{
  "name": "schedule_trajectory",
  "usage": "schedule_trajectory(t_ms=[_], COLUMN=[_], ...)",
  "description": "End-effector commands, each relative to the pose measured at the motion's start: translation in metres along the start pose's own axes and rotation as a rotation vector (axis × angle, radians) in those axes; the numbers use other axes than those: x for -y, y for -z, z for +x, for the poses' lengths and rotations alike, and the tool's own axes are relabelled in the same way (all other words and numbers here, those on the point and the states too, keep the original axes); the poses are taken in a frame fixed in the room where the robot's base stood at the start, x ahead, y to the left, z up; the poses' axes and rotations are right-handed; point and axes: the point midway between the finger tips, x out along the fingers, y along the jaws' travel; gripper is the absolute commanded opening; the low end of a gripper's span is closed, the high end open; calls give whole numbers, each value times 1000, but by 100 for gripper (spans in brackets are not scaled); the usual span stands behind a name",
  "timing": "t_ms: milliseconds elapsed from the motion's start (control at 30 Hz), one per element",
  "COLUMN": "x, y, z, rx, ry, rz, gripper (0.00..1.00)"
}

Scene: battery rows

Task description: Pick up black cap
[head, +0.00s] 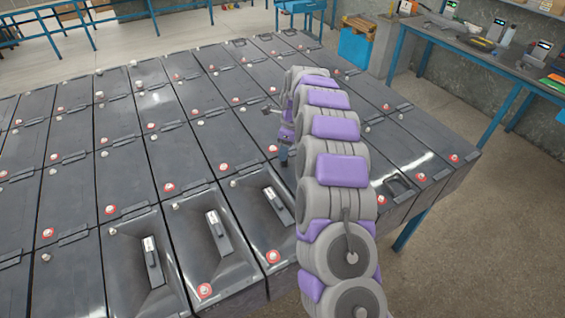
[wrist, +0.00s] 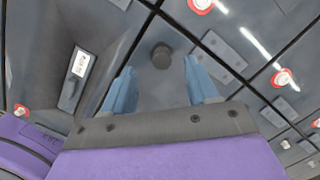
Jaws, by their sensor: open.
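The black cap (wrist: 162,57) is a small round dark knob on a grey battery top. In the wrist view it lies just beyond and between the two blue fingertips of my gripper (wrist: 158,68), with a gap to each finger. My gripper is open with nothing between its fingers. In the head view my gripper (head: 283,156) points down over the batteries, left of my arm. I cannot make out the cap in that view. How high my fingertips are above the battery is hard to tell.
Rows of grey batteries (head: 121,120) fill the bench, with red-ringed and white terminals. Several have recessed tops with a light-labelled bar (head: 218,230). A blue-legged workbench (head: 470,45) stands at the back right, near a blue bin (head: 355,48). Open floor lies at right.

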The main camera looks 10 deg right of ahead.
Motion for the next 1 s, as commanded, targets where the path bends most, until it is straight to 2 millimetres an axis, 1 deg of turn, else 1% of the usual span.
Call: schedule_trajectory(t_ms=[167,400,500,667,767,1000], x=[2,1,0,-1,-1,1], y=[4,1,-1,-3,-2,1], z=[13,48,52,51,52,51], rx=[4,3,2,1,1,4], ry=[-3,-1,0,2,2,0], rz=[2,2,1,1,1,1], gripper=[59,59,59,59,51,28])
